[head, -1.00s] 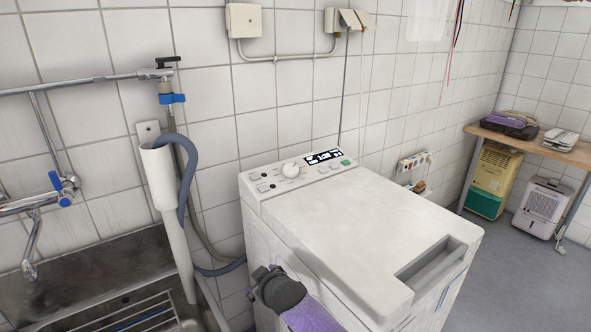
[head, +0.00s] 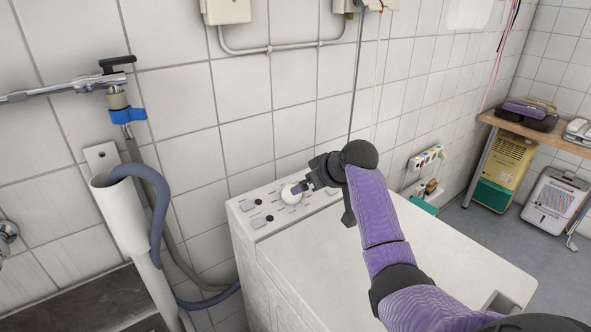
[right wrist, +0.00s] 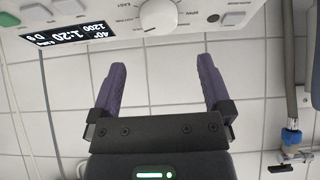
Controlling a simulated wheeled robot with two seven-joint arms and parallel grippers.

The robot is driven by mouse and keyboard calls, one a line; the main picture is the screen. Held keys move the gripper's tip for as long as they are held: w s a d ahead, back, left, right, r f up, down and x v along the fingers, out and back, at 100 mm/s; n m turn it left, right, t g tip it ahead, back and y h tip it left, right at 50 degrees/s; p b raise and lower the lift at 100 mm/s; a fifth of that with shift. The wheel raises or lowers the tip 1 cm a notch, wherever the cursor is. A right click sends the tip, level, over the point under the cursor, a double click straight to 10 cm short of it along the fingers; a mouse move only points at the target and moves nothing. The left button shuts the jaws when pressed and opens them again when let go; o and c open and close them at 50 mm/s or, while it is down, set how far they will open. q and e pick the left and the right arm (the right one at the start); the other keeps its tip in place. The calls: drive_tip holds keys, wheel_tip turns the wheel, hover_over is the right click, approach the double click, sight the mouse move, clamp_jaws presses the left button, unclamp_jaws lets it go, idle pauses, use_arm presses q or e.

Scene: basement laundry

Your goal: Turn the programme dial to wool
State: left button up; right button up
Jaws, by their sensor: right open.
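The white round programme dial (head: 291,194) sits on the control panel of the white top-loading washing machine (head: 440,250). In the right wrist view the dial (right wrist: 158,16) shows upside down at the top edge, partly cut off. My right gripper (head: 301,188) reaches over the machine from the right, its tips at the dial in the head view. In the wrist view its two purple fingers (right wrist: 161,70) are wide apart with nothing between them, and the dial lies just beyond their tips. The dial's setting and the word wool cannot be read. My left gripper is not in view.
A lit display (right wrist: 75,30) beside the dial shows 40°, 1:20 and 1200. Panel buttons (head: 254,222) lie left of the dial. A grey drain hose (head: 160,205) and standpipe (head: 125,215) stand left of the machine. The tiled wall is close behind the panel.

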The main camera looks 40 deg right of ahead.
sight(297, 196)
drive_tip(key=b+x, duration=0.5)
drive_tip(key=x, duration=0.3)
drive_tip(key=shift+w+d+f+b, duration=0.1)
drive_tip(key=shift+w+f+b, duration=0.35)
drive_tip(key=shift+w, duration=0.15)
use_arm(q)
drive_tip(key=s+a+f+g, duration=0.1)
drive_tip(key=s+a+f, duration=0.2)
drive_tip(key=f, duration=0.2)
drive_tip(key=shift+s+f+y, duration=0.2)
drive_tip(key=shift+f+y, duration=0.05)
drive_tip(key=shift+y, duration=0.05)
use_arm(e)
drive_tip(key=shift+r, duration=0.1)
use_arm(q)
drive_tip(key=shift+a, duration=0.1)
